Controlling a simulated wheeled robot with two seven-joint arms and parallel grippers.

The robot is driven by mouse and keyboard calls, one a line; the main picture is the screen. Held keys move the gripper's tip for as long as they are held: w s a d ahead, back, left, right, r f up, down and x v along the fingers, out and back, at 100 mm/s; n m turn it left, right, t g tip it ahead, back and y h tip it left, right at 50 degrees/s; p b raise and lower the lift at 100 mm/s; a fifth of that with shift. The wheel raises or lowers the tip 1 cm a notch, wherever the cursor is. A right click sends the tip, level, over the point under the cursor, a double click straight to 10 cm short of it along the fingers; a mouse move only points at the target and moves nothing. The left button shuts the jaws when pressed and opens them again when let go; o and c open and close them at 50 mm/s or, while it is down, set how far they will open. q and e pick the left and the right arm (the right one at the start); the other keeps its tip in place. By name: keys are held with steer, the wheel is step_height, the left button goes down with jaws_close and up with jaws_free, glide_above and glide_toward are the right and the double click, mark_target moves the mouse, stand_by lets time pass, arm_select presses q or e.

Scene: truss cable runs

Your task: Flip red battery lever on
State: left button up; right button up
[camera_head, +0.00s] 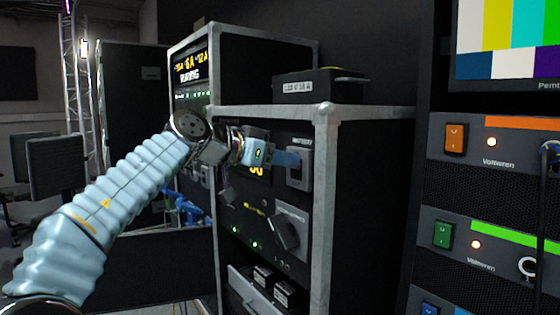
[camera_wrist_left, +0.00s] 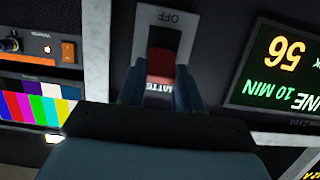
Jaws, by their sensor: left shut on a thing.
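The red battery lever (camera_wrist_left: 161,64) shows in the left wrist view, on a light switch plate (camera_wrist_left: 185,20) marked OFF. The picture there is upside down, so OFF stands at the top of it. My left gripper (camera_wrist_left: 160,88) has its two blue fingers on either side of the red lever and is shut on it. In the head view, my left gripper (camera_head: 297,160) reaches the battery plate (camera_head: 299,180) on the rack's front, and its fingers hide the lever. My right gripper is not in view.
A display reading 56 and 10 MIN (camera_wrist_left: 280,65) sits beside the plate. A black box (camera_head: 318,86) stands on the rack top. A second rack with orange (camera_head: 454,138) and green switches (camera_head: 443,235) stands at right. An open drawer (camera_head: 260,295) sits low.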

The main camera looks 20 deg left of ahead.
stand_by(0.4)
arm_select(q)
steer(key=o, duration=1.1)
steer(key=shift+c, duration=0.2)
steer(key=v, duration=1.3)
steer(key=shift+s+a+r, duration=0.2)
steer(key=shift+s, duration=0.05)
